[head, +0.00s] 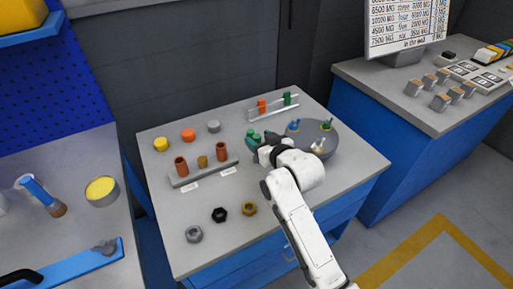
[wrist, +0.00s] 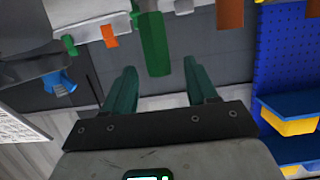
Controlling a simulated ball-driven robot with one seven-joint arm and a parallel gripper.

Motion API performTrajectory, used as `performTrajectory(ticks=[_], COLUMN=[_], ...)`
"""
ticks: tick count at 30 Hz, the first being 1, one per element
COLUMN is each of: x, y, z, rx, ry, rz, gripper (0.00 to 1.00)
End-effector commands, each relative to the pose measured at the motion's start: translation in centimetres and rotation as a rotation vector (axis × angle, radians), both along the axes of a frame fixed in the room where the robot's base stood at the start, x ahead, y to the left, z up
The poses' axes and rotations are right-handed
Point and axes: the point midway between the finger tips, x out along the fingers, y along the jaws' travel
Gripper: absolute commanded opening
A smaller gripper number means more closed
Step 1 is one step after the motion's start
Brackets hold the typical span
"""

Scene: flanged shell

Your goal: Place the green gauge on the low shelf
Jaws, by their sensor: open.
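A green gauge (wrist: 153,42), a faceted upright block, shows between my fingers in the wrist view. It appears as a small green piece (head: 253,138) beside my gripper (head: 263,142) in the head view, partly covered. My gripper (wrist: 160,70) has its two dark green fingers spread, one on each side of the gauge's line, with visible gaps and no contact. A low light-grey shelf (head: 274,110) at the back of the table carries an orange piece (head: 262,106) and another green piece (head: 287,98). I cannot tell how far the gauge is from my fingertips.
A rack with brown cylinders (head: 181,167) stands left of my gripper. A round grey tray (head: 328,146) with small coloured pieces is close on the right. Several nuts lie at the front (head: 220,214); round caps (head: 188,134) sit at the back left.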

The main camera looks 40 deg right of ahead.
Motion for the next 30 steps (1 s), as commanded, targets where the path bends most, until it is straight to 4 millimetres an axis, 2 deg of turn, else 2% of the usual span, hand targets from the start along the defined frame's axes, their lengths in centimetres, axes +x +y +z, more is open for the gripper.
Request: performTrajectory(ticks=[3,6,14,30], x=[1.5,2.2,2.3,2.3], y=[-0.4,-0.6,-0.7,-0.6], z=[-0.4,-0.7,-0.8,-0.8], rx=[0.000,0.000,0.001,0.000], ry=[0.001,0.000,0.001,0.001], rz=[0.000,0.000,0.001,0.001], gripper=[0.57,0.57,0.57,0.07])
